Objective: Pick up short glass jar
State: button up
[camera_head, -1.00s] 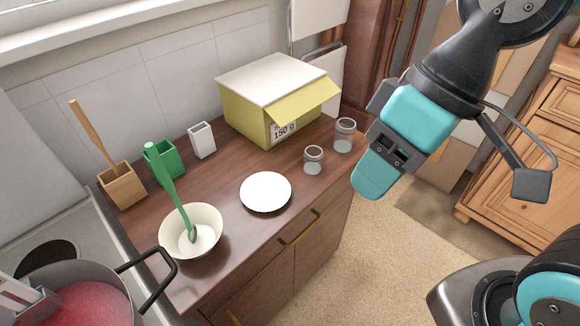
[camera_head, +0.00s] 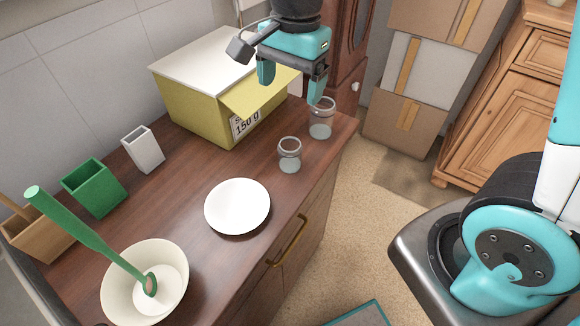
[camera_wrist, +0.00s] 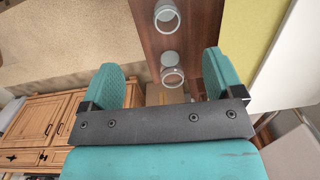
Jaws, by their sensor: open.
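Two small glass jars with grey rims stand upright on the brown dresser top (camera_head: 180,185). The shorter jar (camera_head: 289,155) is the nearer one, behind and right of the white plate. The taller jar (camera_head: 321,120) stands farther back, near the right edge. In the wrist view the taller jar (camera_wrist: 172,75) lies between my fingers and the shorter jar (camera_wrist: 167,17) is at the top edge. My gripper (camera_head: 291,82) is open and empty above the back of the dresser. One fingertip overlaps the taller jar's rim in the head view; whether they touch I cannot tell.
A yellow box (camera_head: 190,108) with an open flap stands left of my gripper. A white plate (camera_head: 237,206), a cream bowl (camera_head: 118,285) with a green utensil, and several small holders stand farther left. Cardboard boxes (camera_head: 405,120) stand beyond the dresser's right end.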

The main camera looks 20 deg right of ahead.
jog(key=w+d+f+m, duration=0.1)
jog(key=w+f+m, duration=0.2)
jog(key=f+m, duration=0.1)
send_near(290, 156)
jog(key=shift+h, duration=0.4)
jog(key=w+f, duration=0.1)
jog(key=f, duration=0.1)
jog(key=w+f, duration=0.1)
jog(key=f, duration=0.1)
jog(key=w+f, duration=0.1)
jog(key=f, duration=0.1)
jog(key=shift+d+f, duration=0.15)
jog(key=shift+f, duration=0.1)
jog(key=shift+s+f+p, duration=0.15)
jog(key=shift+f+p, duration=0.35)
jog(key=shift+f, duration=2.45)
jog(key=c, duration=1.1)
jog(key=shift+o, duration=0.2)
jog(key=shift+r, duration=0.1)
